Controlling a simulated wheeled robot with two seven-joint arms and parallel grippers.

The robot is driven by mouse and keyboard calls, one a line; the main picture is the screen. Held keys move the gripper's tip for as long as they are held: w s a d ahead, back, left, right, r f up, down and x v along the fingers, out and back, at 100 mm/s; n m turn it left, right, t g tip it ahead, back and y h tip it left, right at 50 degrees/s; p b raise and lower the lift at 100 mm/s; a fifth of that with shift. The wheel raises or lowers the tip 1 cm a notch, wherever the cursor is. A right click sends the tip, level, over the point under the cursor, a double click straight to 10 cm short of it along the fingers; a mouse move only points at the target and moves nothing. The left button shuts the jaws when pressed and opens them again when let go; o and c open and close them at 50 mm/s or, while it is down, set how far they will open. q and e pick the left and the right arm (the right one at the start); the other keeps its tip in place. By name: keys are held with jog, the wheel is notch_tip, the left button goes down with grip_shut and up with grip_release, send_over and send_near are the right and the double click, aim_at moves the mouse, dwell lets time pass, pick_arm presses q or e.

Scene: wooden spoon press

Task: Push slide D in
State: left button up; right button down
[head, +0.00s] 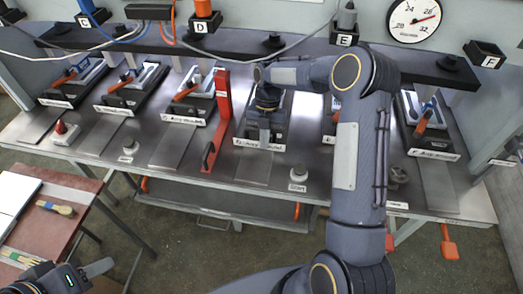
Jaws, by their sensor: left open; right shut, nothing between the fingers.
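A row of similar slide stations stands on the steel bench. My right arm reaches over the bench, and my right gripper (265,136) is shut, fingers down, at the front of the middle station (281,133). The gripper hides most of that station's slide, and I cannot tell whether it touches it. The station's front plate (250,143) has lettering too small to read. A "D" label (199,27) is on the orange-handled tool's holder above, left of my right gripper. My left gripper (98,279) is open and empty at the lower left, away from the stations.
A red upright bracket (222,105) stands just left of the middle station. A side table (55,222) with brushes is at the left. A dial gauge (414,19) is at upper right.

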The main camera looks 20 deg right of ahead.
jog(key=shift+w+d, duration=0.6)
jog(key=shift+w, duration=0.2)
jog(key=shift+r, duration=0.1)
